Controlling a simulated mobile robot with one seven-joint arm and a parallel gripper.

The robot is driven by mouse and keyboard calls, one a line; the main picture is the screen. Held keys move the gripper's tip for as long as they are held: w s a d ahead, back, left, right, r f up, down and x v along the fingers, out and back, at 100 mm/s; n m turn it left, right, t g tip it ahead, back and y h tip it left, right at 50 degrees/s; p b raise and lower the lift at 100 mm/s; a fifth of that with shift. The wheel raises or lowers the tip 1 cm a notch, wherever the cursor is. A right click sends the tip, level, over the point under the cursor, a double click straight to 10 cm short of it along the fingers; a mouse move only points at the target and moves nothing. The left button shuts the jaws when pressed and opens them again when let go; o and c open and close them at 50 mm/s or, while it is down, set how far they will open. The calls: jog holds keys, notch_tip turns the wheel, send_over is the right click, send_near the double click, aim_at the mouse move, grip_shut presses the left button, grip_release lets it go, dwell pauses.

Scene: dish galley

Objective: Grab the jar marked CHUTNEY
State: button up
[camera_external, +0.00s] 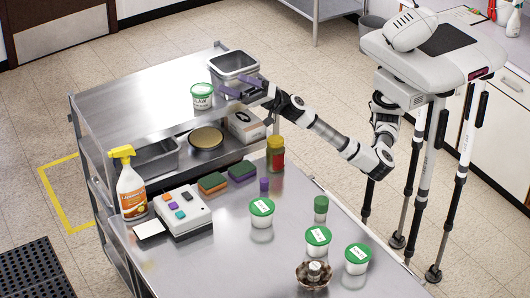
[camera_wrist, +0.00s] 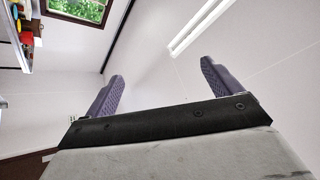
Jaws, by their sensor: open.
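I cannot read the word CHUTNEY on anything. A jar (camera_external: 276,154) with an olive-yellow lid and a red label stands upright near the counter's back edge. Its lettering is too small to read. A smaller green-lidded jar (camera_external: 321,208) stands further right.
White green-lidded tubs (camera_external: 262,214) (camera_external: 318,242) (camera_external: 358,259) stand on the near counter (camera_external: 225,262), with a shell-like bowl (camera_external: 314,277). A steel pan (camera_external: 234,66) is at the back.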

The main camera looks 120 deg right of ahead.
jog(key=s+d+f+m+g+h, duration=0.1)
jog(key=s+d+m+g+h, duration=0.55)
jog(key=d+m, duration=0.35)
jog(key=s+d+m+g+h, duration=0.5)
jog(key=d+m+g+h, duration=0.25)
jog(key=d+m, duration=0.2)
jog(key=s+d+f+m+g+y, duration=0.5)
jog(key=s+d+f+m+g, duration=0.5)
jog(key=f, duration=0.2)
jog(key=m+y, duration=0.5)
jog(key=y, duration=1.1)
send_over(275, 139)
notch_tip(275, 139, down, 19)
jog(key=shift+n+t+y, duration=0.25)
jog(key=shift+t+y, duration=0.05)
notch_tip(275, 139, down, 8)
jog(key=shift+s+a+f, duration=0.1)
jog(key=shift+f+p, duration=0.95)
jog(key=shift+f, duration=1.65)
jog(key=c, duration=1.8)
jog(key=shift+c, duration=0.5)
